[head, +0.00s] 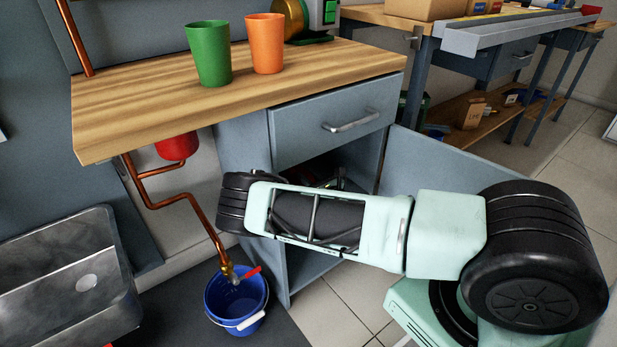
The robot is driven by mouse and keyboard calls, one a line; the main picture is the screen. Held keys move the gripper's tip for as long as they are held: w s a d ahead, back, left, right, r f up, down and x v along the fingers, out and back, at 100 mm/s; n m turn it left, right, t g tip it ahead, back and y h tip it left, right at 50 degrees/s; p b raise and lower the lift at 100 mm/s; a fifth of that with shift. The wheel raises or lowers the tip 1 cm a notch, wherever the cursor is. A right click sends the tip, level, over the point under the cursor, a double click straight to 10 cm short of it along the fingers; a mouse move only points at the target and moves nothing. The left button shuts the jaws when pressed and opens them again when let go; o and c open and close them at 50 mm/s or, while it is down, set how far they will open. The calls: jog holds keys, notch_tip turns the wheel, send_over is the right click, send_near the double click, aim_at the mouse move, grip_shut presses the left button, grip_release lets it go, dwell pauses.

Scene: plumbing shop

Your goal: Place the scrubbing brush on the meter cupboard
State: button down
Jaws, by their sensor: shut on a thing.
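No scrubbing brush can be made out in the head view. A grey cupboard (243,148) with a drawer and an open lower compartment stands under a wooden top (140,108); I cannot tell whether it is the meter cupboard. My arm reaches from the lower right across the front of the compartment, and its far joint is at the cupboard's left side. My gripper is not visible, nor is anything it may hold. Small reddish items inside the compartment are mostly hidden by my arm.
A green cup (209,55) and an orange cup (267,45) stand on the wooden top, beside a brass-and-green machine (316,18). An open grey door (460,185) juts out rightward. A blue bucket (237,304) stands below a copper pipe (205,222). The top's left part is clear.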

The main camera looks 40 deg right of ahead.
jog(key=shift+f+b, duration=0.45)
jog(key=shift+f, duration=0.1)
jog(key=c, duration=1.1)
grip_release()
jog(key=shift+s, duration=0.1)
